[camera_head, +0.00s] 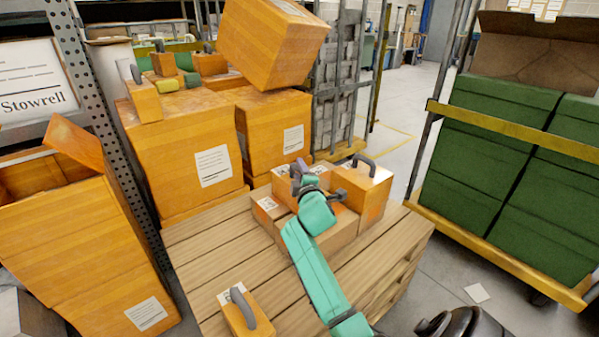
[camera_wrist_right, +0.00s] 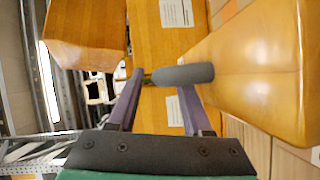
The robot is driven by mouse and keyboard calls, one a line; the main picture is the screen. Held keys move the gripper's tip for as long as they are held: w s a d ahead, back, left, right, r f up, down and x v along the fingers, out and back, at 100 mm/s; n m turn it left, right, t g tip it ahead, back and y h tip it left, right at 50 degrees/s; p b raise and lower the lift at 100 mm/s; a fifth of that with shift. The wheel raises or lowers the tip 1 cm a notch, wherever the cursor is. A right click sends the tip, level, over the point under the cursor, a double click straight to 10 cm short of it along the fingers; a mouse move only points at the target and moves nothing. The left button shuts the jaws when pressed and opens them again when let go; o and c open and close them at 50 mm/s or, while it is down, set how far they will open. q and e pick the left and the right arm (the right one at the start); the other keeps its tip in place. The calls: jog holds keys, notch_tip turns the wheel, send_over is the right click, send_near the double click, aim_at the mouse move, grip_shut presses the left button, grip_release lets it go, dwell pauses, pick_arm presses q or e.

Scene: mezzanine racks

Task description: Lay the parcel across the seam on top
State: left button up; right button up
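A stack of small orange cartons (camera_head: 267,210) stands on the wooden pallet (camera_head: 208,258). A handled parcel (camera_head: 366,191) with a grey handle sits at its right side. Another handled parcel (camera_head: 238,318) lies alone near the pallet's front edge. My right gripper (camera_head: 300,172) is over the upper left of the stack. In the right wrist view its two purple fingers (camera_wrist_right: 160,82) are apart, with a grey handle (camera_wrist_right: 183,75) at the tips beside an orange parcel (camera_wrist_right: 255,65). I cannot tell whether they touch it. The seam is largely hidden by my arm. My left gripper is not visible.
Large orange cartons (camera_head: 185,150) stand behind the pallet, with a tilted carton (camera_head: 270,40) on top and several small handled parcels beside it. An open carton (camera_head: 90,245) is at left. A yellow-railed cart (camera_head: 510,135) holds green boxes at right. Floor shows between pallet and cart.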

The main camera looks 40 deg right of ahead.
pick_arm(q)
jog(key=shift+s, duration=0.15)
pick_arm(e)
jog(key=shift+r, duration=0.1)
jog(key=shift+r, duration=0.25)
jog(key=shift+s+a+r+p, duration=0.2)
jog(key=shift+s+p, duration=0.1)
jog(key=shift+p, duration=0.15)
pick_arm(q)
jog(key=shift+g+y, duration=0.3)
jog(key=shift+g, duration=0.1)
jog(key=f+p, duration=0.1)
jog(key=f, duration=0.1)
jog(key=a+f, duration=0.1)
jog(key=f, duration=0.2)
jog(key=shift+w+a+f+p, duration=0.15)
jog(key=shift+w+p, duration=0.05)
jog(key=shift+p, duration=0.2)
pick_arm(e)
jog(key=f+v, duration=0.1)
jog(key=v, duration=1)
jog(key=shift+s+r, duration=0.2)
jog(key=shift+r, duration=0.25)
